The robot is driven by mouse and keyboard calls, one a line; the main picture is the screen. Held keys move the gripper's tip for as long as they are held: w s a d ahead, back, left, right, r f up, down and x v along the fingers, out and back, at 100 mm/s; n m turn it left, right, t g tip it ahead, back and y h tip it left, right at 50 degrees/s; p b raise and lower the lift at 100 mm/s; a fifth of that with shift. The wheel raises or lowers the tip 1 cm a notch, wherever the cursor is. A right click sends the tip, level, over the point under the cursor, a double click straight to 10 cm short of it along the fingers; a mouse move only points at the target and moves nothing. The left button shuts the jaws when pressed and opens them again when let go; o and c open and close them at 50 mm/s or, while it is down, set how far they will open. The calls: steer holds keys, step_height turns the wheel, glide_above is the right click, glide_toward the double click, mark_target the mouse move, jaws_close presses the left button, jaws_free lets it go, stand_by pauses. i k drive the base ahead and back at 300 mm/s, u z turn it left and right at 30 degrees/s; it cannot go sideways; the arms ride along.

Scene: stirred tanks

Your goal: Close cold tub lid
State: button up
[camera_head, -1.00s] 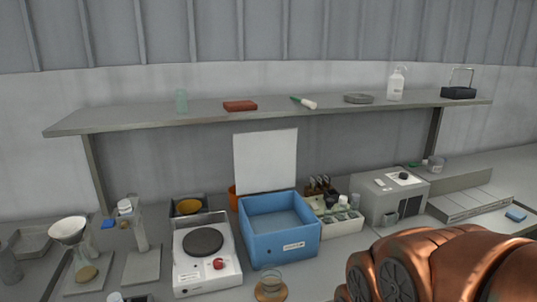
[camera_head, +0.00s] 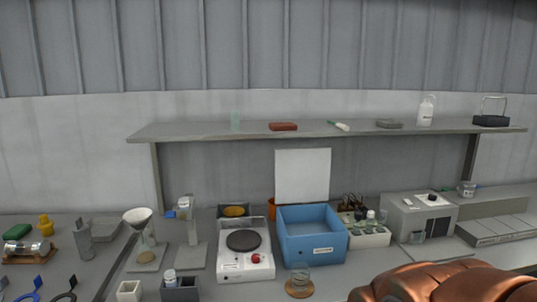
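The cold tub (camera_head: 313,247) is a blue open-topped box with a small white label on its front, standing on the bench right of centre. Its white lid (camera_head: 302,176) stands upright at the tub's back edge, so the tub is open. The tub looks empty inside. My orange-brown arm (camera_head: 445,284) shows at the lower right, in front of the bench. My gripper is not in view.
A hotplate (camera_head: 244,251) stands close left of the tub, and a rack of bottles (camera_head: 366,234) close right. A glass dish on a cork ring (camera_head: 299,283) sits in front. A grey shelf (camera_head: 330,133) runs above and behind the lid. A grey box (camera_head: 418,217) stands farther right.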

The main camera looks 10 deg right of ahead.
mark_target(302, 176)
steer(key=u, duration=0.5)
steer(key=i, duration=0.7)
steer(key=u, duration=0.3)
